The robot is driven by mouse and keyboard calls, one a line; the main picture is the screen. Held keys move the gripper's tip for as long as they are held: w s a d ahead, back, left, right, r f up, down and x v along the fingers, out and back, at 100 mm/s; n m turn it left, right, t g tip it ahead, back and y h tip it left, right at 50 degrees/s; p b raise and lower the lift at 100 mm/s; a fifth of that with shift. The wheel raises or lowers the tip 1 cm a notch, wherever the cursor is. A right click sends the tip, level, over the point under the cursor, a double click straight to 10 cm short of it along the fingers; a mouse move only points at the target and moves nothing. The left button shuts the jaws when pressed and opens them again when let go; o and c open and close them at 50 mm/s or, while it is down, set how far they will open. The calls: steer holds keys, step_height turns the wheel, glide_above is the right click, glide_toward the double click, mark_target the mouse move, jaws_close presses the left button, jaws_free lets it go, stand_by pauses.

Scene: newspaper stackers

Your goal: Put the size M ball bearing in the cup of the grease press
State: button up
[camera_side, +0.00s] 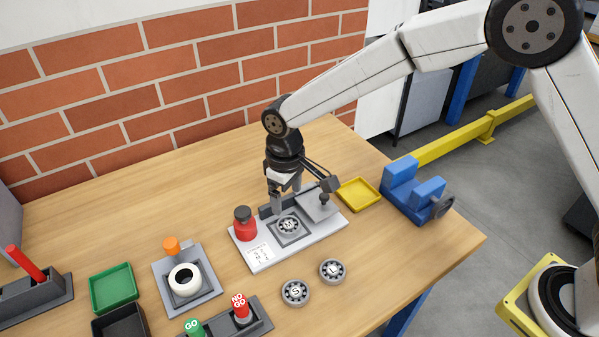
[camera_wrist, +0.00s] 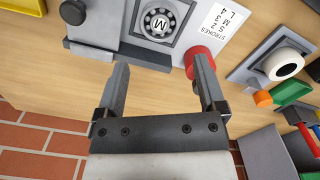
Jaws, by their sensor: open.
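The size M ball bearing (camera_side: 288,225) lies flat, letter up, in the dark square cup (camera_side: 291,238) of the grease press (camera_side: 262,262). In the wrist view the M bearing (camera_wrist: 158,22) sits at the top, inside the cup. My gripper (camera_side: 286,203) is just behind and above the cup in the side view, its fingers apart. The S bearing (camera_side: 295,292) and L bearing (camera_side: 332,271) lie on the table in front of the press.
A red bottle (camera_side: 245,225) stands on the press's left end; its grey plate and dark lever (camera_side: 329,184) are at the right. A yellow tray (camera_side: 358,194) and blue vise (camera_side: 415,190) stand further right. A white ring on a grey stand (camera_side: 185,280) and green tray (camera_side: 112,287) are left.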

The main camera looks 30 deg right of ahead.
steer(key=shift+r, duration=1.95)
steer(key=s+d+m+t, duration=0.1)
steer(key=s+d+m, duration=0.1)
steer(key=s+d, duration=0.6)
steer(key=s+d+f+m+t, duration=0.1)
steer(key=s+d+m, duration=0.2)
steer(key=s+d, duration=0.6)
steer(key=d, duration=0.5)
steer(key=shift+d+t, duration=0.25)
steer(key=shift+t, duration=0.05)
steer(key=shift+c, duration=0.3)
